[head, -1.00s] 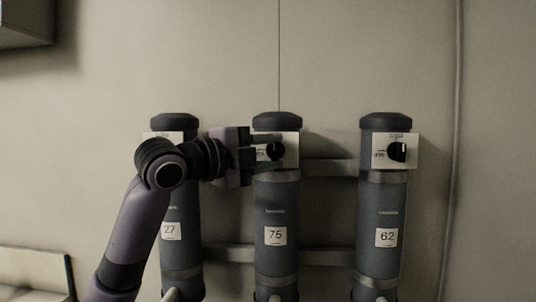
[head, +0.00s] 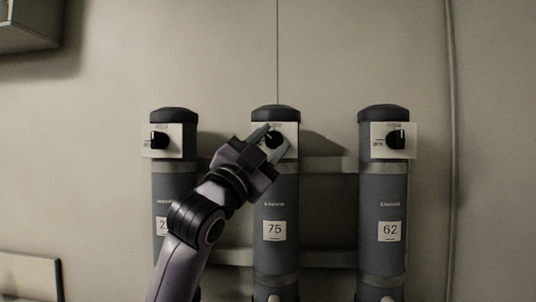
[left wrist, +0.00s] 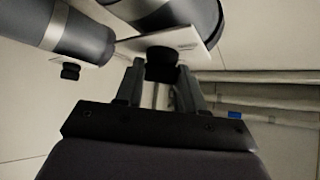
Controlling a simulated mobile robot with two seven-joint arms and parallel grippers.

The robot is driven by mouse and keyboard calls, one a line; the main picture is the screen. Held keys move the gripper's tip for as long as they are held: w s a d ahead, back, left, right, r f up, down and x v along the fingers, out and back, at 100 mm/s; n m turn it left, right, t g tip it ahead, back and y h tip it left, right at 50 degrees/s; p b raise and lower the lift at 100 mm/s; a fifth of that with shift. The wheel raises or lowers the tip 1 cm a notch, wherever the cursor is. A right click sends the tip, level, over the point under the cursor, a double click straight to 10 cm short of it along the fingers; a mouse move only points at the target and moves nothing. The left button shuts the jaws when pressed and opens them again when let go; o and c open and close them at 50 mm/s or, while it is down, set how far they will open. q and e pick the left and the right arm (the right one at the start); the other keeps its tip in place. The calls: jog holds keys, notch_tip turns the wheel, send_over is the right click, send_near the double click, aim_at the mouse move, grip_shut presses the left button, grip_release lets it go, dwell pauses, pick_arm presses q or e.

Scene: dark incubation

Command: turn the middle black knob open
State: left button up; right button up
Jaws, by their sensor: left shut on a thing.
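The middle black knob (head: 272,140) sits on a white plate (head: 292,150) near the top of the middle grey cylinder (head: 280,190), labelled 75. My left gripper (head: 271,140) reaches it from the lower left, with one finger on each side of the knob. My right gripper is not in view.
Similar cylinders with black knobs stand at the left (head: 172,185) and right (head: 380,190), the right one labelled 62. Horizontal metal rails (head: 330,165) run behind them along the pale wall. A dark box (head: 28,28) hangs at the upper left.

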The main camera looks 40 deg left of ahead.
pick_arm(q)
jog(key=n+y, duration=0.1)
jog(key=n+y+b, duration=0.1)
jog(key=n, duration=0.1)
jog(key=n+y, duration=0.2)
jog(key=shift+w+d+f+t, duration=0.15)
jog(key=shift+f+t, duration=0.1)
jog(key=shift+t, duration=0.05)
jog(key=n+g+y+b, duration=0.1)
jog(key=n+y, duration=0.3)
jog(key=n, duration=0.1)
jog(key=shift+d+y+b, duration=0.1)
jog(key=shift+y+b, duration=0.2)
jog(key=shift+b, duration=0.05)
jog(key=n+g+y+b, duration=0.1)
jog(key=n+y, duration=0.2)
jog(key=shift+w+n+g, duration=0.1)
jog(key=shift+n+g, duration=0.2)
jog(key=shift+n, duration=0.1)
jog(key=shift+n+g+y, duration=0.6)
jog(key=shift+n+y, duration=0.3)
jog(key=shift+y, duration=0.1)
jog(key=shift+r+n+g+y, duration=0.1)
jog(key=shift+n+g+y, duration=0.3)
jog(key=shift+n+y, duration=0.25)
jog(key=o, duration=1)
jog(key=shift+o, duration=0.2)
